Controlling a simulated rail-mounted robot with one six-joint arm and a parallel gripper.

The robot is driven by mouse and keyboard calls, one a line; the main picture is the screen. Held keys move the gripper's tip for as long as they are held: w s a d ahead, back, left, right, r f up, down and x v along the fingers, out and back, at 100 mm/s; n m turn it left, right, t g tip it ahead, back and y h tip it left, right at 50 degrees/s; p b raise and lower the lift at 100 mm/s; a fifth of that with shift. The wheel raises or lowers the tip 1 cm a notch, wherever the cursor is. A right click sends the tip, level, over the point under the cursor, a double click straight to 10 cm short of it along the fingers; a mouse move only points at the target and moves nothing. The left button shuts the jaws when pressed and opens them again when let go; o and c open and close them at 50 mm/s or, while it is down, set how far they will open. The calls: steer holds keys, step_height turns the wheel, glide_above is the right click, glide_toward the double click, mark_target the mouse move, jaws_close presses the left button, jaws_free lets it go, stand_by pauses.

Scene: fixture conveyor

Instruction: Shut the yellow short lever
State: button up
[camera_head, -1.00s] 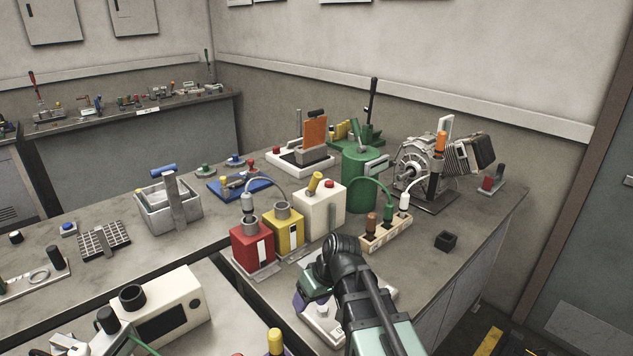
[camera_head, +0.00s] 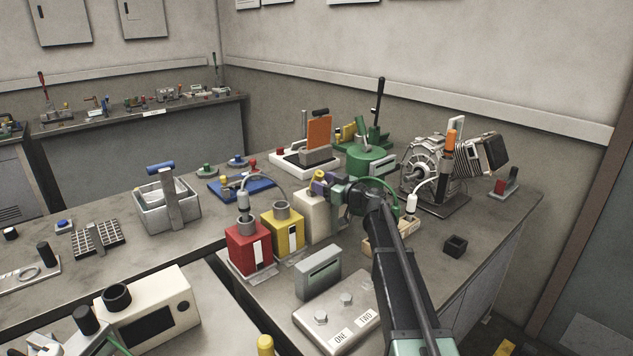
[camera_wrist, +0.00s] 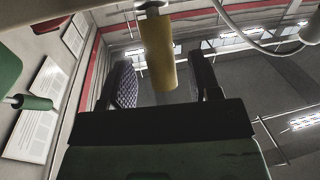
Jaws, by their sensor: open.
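The yellow short lever (camera_head: 319,174) stands up, tilted, on top of the cream box (camera_head: 312,216). In the wrist view the lever's yellow handle (camera_wrist: 158,55) points down between the two fingers, with clear gaps on both sides. My gripper (camera_head: 324,184) is open, with its purple-padded fingers around the lever beside the cream box top. Both fingers also show in the wrist view (camera_wrist: 160,84). My gripper and wrist hide the right part of the cream box top.
A red box (camera_head: 243,247) and a yellow box (camera_head: 281,232) stand left of the cream box. A green cylinder (camera_head: 365,166) stands close behind my wrist. A green cable loops to the right.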

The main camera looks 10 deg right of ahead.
steer(key=x, duration=0.3)
steer(key=shift+w+a, duration=0.1)
steer(key=shift+a, duration=0.05)
jaws_close()
